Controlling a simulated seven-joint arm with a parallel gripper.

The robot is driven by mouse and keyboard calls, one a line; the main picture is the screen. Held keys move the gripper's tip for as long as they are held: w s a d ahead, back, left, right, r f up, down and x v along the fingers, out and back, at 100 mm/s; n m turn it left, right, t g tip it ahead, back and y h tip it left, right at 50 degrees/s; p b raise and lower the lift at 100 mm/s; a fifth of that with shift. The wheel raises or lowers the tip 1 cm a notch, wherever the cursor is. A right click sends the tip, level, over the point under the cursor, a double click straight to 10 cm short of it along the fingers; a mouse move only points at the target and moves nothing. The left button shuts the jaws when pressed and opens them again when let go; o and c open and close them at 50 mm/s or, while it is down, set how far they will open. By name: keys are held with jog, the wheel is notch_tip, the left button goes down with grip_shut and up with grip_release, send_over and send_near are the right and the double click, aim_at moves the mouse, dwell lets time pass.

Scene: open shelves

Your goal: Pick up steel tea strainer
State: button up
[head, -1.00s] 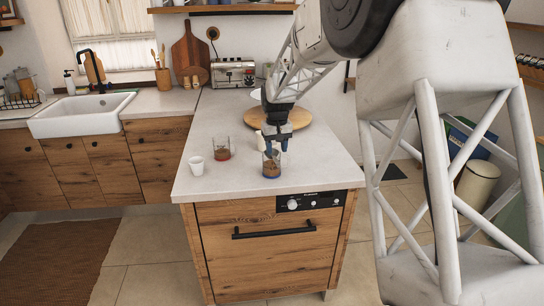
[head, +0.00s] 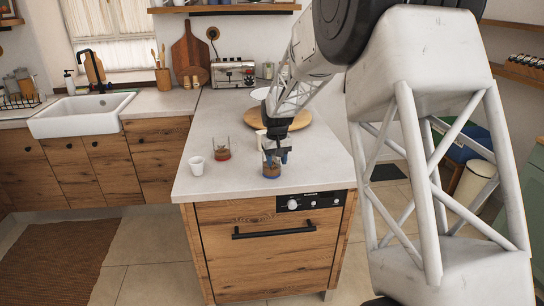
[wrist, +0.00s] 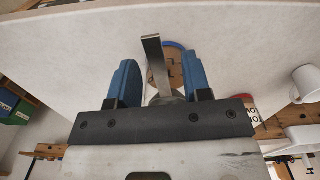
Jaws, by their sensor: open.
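My gripper (head: 277,157) points down at the front part of the counter, right at a clear glass with a blue base (head: 271,170) and brown contents. In the wrist view my gripper (wrist: 159,60) has its two blue fingers apart. A flat grey metal strip (wrist: 155,58), seemingly the handle of the steel tea strainer, stands between them with a gap on both sides. I cannot make out the strainer in the head view. Part of the blue-based glass (wrist: 174,72) shows behind the strip.
A glass with a red base (head: 222,153) and a white cup (head: 196,166) stand to the left on the counter (head: 215,185). A round wooden board (head: 292,121) lies behind, with a toaster (head: 233,73) further back. The counter's front edge is close.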

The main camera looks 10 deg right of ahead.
grip_shut()
jog(key=shift+r, duration=0.15)
dwell(0.4)
jog(key=shift+r, duration=1.5)
jog(key=shift+s+r, duration=0.15)
jog(key=shift+s, duration=0.2)
jog(key=s+r, duration=0.1)
jog(key=s, duration=1.4)
jog(key=shift+s+d+r, duration=0.15)
jog(key=shift+d+r, duration=0.05)
jog(key=shift+d, duration=0.2)
